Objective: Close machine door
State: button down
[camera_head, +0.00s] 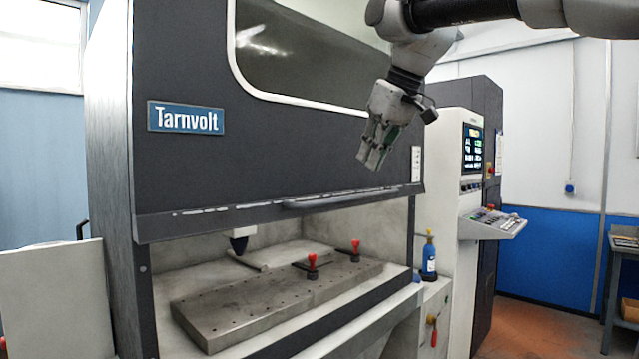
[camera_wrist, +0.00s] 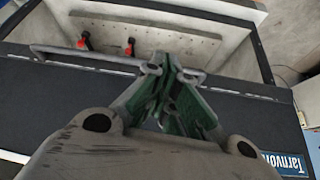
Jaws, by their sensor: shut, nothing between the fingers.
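The machine door (camera_head: 270,160) is a dark grey panel with a window and a blue "Tarnvolt" label. It is raised, with an open gap below its lower edge into the work chamber. A bar handle (camera_head: 340,199) runs along its lower edge. In the wrist view the handle (camera_wrist: 85,56) crosses the upper left, beside the open chamber. My gripper (camera_head: 369,162) is shut and empty, pointing down in front of the door, a little above the right part of the handle in the head view. In the wrist view its fingertips (camera_wrist: 168,66) overlap the handle's right end; contact cannot be told.
Inside the chamber a drilled metal plate (camera_head: 235,308) carries two red-topped clamps (camera_head: 312,266). A dark nozzle (camera_head: 239,246) hangs above it. A control panel (camera_head: 490,222) juts out at the right, with a blue bottle (camera_head: 429,257) beside the machine.

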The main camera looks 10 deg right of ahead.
jog(key=w+a+r+n+y, duration=0.1)
jog(key=w+a+r+n, duration=0.1)
jog(key=w+a+r, duration=0.35)
send_near(318, 182)
jog(key=a+f, duration=0.2)
jog(key=s+a+f, duration=0.1)
jog(key=a+f, duration=0.1)
jog(key=shift+s+a+f, duration=0.1)
jog(key=shift+s+a, duration=0.1)
jog(key=shift+a, duration=0.05)
jog(key=shift+s+d+f, duration=0.1)
jog(key=shift+f, duration=0.5)
jog(key=shift+s+d+f, duration=0.1)
jog(key=shift+s+f, duration=0.05)
jog(key=shift+f, duration=0.45)
jog(key=shift+s+f, duration=0.1)
jog(key=shift+f, duration=0.6)
